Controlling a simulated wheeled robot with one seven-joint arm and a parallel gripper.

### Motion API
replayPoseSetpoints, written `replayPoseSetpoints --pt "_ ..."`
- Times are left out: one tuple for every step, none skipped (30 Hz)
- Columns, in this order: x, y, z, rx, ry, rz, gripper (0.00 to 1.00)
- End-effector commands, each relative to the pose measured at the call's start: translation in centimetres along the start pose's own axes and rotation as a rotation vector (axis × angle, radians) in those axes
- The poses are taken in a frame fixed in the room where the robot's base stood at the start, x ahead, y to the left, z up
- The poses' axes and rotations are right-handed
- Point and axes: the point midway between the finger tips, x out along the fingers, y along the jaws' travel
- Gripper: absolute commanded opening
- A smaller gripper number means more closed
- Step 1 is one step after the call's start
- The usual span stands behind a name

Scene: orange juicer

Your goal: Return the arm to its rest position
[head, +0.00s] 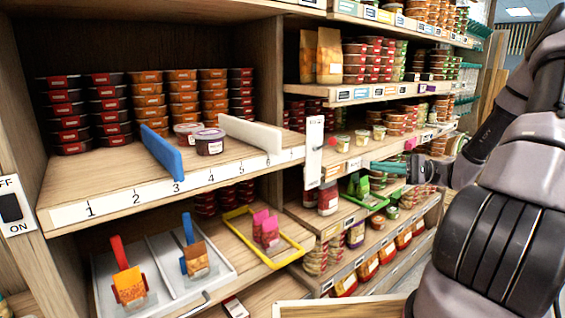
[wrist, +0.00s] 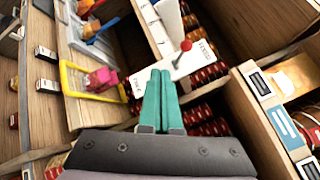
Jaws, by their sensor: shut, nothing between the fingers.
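My gripper (head: 376,166) is in front of the shelves, right of the middle in the head view, with its teal fingers pointing left. In the wrist view the two teal fingers (wrist: 162,101) lie side by side, shut and empty. The tips are near a white panel with a red-knobbed lever (wrist: 183,47); I cannot tell whether they touch it. The same red knob (head: 331,142) shows left of the fingertips in the head view. My arm fills the right side of the head view.
A numbered shelf (head: 120,200) holds stacked tubs, a blue divider (head: 162,153) and a white divider (head: 250,133). Below are a grey tray (head: 228,262) with scoops and a yellow-rimmed tray (head: 290,254). More stocked shelves stand behind my gripper. A switch (head: 11,208) is at the far left.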

Motion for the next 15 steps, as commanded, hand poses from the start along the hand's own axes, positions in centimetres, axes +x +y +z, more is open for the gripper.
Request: replayPoseSetpoints --pt "1.2 0.1 1.0 0.000 -0.001 0.104 0.00" --pt "1.8 0.2 1.6 0.003 0.002 0.165 0.00" --pt "2.4 0.5 2.3 0.007 0.010 0.244 0.00" --pt "2.9 0.7 2.9 0.009 0.015 0.301 0.00" --pt "3.3 0.8 3.4 0.009 0.024 0.357 0.00" --pt "3.8 1.0 4.2 0.007 0.037 0.432 0.00" --pt "4.1 1.1 4.7 0.005 0.049 0.484 0.00" --pt "4.3 1.2 5.2 0.001 0.062 0.536 0.00" --pt "4.6 1.2 6.0 -0.007 0.082 0.605 0.00" --pt "4.8 1.3 6.5 -0.013 0.099 0.653 0.00" --pt "5.0 1.3 7.1 -0.022 0.116 0.701 0.00" --pt "5.2 1.2 7.8 -0.036 0.143 0.761 0.00" --pt "5.3 1.1 8.3 -0.048 0.164 0.805 0.00" --pt "5.4 1.1 8.8 -0.060 0.186 0.847 0.00" --pt "5.5 0.9 9.6 -0.080 0.218 0.899 0.00"
